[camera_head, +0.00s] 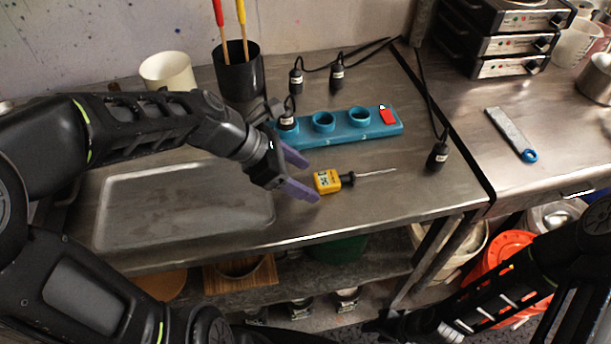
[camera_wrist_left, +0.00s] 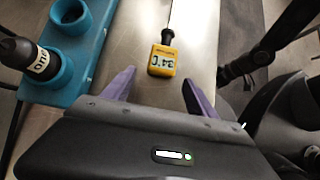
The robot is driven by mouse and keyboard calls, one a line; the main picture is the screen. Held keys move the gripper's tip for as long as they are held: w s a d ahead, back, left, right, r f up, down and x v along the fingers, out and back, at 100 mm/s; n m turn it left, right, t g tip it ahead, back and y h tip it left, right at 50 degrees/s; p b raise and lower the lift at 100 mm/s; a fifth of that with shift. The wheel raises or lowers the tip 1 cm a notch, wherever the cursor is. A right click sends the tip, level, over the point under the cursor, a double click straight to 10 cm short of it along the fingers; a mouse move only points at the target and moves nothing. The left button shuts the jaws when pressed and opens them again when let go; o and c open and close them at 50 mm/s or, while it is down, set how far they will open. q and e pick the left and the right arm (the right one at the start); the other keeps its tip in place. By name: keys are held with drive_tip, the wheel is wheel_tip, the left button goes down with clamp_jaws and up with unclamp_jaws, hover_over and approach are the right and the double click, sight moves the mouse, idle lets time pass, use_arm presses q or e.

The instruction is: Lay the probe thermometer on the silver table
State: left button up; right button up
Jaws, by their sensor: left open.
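The probe thermometer has a yellow body (camera_head: 327,181) with a small display and a thin metal probe pointing right. It lies on the left metal table (camera_head: 420,200), in front of the blue socket strip. My left gripper (camera_head: 311,180) is open and empty, its purple fingers just left of the yellow body. In the left wrist view the thermometer (camera_wrist_left: 163,60) lies ahead, between and beyond the two fingertips (camera_wrist_left: 155,83). Another silver metal table (camera_head: 560,125) adjoins at right, past a dark seam. My right arm is at lower right; its fingers are not clear.
A blue-ended metal tool (camera_head: 512,135) and stacked hotplates (camera_head: 510,40) are on the right table. A shallow recessed tray (camera_head: 180,210) is at left.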

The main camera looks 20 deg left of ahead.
use_arm(q)
drive_tip(key=v, duration=0.6)
drive_tip(key=shift+s+a+r, duration=0.2)
drive_tip(key=shift+r, duration=0.1)
idle(0.7)
